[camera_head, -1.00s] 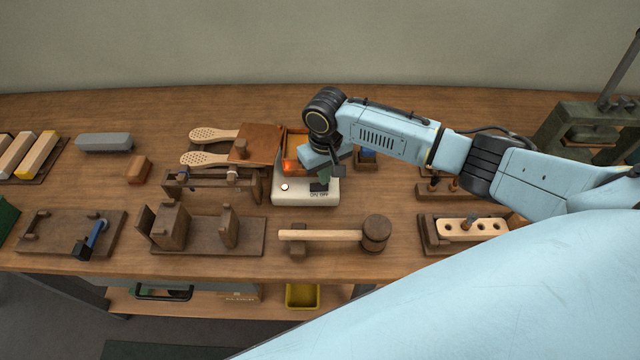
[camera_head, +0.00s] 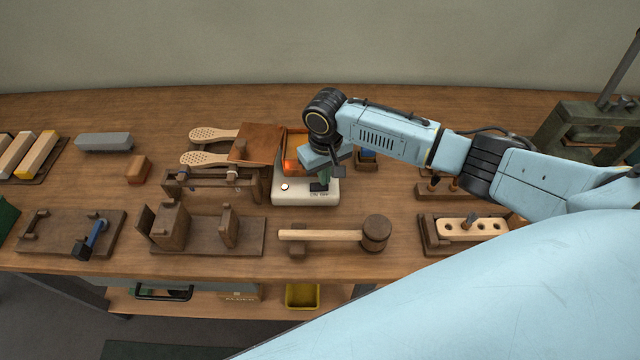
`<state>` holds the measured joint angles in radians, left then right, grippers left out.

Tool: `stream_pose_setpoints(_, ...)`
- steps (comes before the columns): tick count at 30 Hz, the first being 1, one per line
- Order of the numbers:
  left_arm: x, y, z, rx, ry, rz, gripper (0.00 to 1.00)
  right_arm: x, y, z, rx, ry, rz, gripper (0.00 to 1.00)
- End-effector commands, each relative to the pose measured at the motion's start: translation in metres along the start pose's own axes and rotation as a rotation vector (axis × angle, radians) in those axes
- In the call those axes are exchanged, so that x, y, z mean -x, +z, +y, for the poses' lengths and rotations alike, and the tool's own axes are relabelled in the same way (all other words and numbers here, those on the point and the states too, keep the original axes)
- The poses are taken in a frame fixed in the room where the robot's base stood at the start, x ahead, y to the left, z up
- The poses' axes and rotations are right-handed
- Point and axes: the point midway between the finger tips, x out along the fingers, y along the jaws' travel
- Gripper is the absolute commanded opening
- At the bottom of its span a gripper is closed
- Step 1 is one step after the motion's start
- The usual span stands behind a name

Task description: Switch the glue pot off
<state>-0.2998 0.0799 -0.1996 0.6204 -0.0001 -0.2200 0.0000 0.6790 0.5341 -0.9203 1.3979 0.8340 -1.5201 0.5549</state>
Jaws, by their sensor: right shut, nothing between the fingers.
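The glue pot (camera_head: 296,197) is a white-fronted box with an orange-brown open basin behind its front panel. A small round white lamp or knob sits at the left of the panel, and a dark switch (camera_head: 318,187) sits at the right above small lettering. An orange glow (camera_head: 290,165) shows at the basin's left side. My right gripper (camera_head: 324,184) points down over the switch with its fingers shut and empty. Its tips are at or just above the switch; I cannot tell whether they touch. The switch is partly hidden by the fingers. My left gripper is not in view.
A mallet (camera_head: 320,235) lies in front of the pot. A wooden clamp stand (camera_head: 170,225) is at front left. A drilled block (camera_head: 472,230) sits at right.

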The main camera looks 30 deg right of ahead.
Motion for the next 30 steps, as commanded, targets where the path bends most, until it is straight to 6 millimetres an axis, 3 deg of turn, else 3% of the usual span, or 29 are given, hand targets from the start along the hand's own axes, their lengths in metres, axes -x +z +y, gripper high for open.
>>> stream_pose_setpoints(30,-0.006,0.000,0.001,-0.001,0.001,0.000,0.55,-0.016,0.000,-0.001,0.000,-0.001,0.001,0.00)
